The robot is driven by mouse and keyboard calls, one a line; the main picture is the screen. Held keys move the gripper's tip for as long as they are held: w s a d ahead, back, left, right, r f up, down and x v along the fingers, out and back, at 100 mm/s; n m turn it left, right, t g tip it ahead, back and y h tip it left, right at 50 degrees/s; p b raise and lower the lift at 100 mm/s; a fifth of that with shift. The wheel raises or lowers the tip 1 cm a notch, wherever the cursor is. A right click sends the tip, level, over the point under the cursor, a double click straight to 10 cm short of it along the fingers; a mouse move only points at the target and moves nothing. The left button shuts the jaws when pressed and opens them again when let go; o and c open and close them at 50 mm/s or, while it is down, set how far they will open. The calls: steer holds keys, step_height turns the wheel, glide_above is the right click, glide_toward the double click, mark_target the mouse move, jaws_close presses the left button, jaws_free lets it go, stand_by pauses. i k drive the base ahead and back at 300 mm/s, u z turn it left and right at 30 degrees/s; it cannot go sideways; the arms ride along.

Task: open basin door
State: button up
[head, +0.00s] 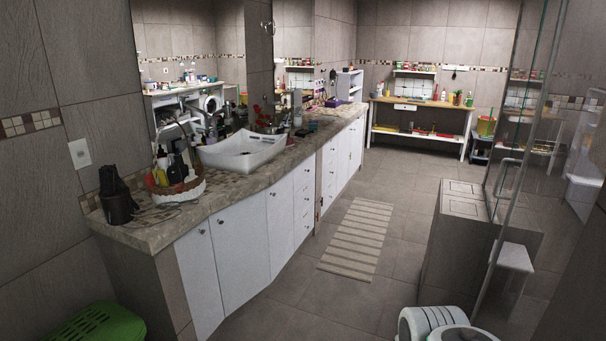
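The white basin (243,150) sits on the stone-patterned counter (160,234) at the left of the head view. Below it, the white cabinet door (240,258) under the basin is shut, with a small dark knob near its top. Another white door (198,287) to its left and one (281,222) to its right are also shut. My gripper is not in view, so I cannot see whether it is open or shut. A white rounded part at the bottom edge appears to be my arm.
A striped mat (358,239) lies on the tiled floor before the cabinets. A green crate (97,327) stands at the lower left. A glass panel (510,165) and a grey block (458,240) stand at the right.

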mark_target(279, 196)
steer(key=i, duration=2.7)
steer(key=u, duration=1.55)
steer(key=i, duration=1)
steer(key=u, duration=0.05)
